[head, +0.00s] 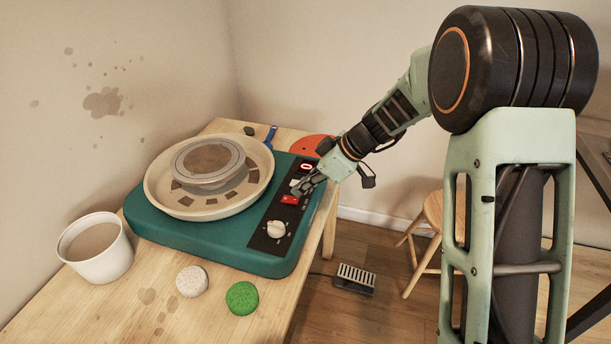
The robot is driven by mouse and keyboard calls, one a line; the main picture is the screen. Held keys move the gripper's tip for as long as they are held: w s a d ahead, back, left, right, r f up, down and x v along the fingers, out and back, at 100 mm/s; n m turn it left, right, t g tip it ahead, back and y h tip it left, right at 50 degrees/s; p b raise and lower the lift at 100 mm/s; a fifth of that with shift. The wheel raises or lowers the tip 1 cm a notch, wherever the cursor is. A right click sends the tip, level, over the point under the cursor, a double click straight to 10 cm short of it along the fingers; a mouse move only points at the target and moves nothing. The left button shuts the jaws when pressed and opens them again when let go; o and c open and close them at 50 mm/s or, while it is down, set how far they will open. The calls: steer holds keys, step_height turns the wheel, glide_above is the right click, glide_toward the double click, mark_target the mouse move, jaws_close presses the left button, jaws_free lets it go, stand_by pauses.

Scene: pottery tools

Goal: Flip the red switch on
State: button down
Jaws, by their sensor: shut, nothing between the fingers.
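The red switch (289,199) sits on the black control panel (264,240) of the teal pottery wheel (190,238). A white knob (277,229) is on the panel in front of it. A smaller red-and-white piece (306,166) is at the panel's far end. My gripper (298,190) is shut and empty, with its fingertips right at the far edge of the red switch. I cannot tell whether they touch it. The fingers partly cover a pale part of the panel. The switch's on or off position is too small to tell.
A white bucket (103,265), a pale round sponge (192,281) and a green sponge (242,298) stand on the wooden table (215,325) in front. A blue-handled tool (270,136) and an orange disc (306,146) lie behind. A pedal (355,279) and stool (432,215) are on the floor.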

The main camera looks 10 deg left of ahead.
steer(key=shift+f, duration=0.65)
steer(key=b, duration=0.2)
steer(key=f+b, duration=0.1)
steer(key=b, duration=0.1)
steer(key=shift+d+f, duration=0.25)
steer(key=shift+f, duration=0.05)
steer(key=shift+r, duration=0.4)
steer(key=shift+r, duration=0.7)
steer(key=shift+r, duration=0.15)
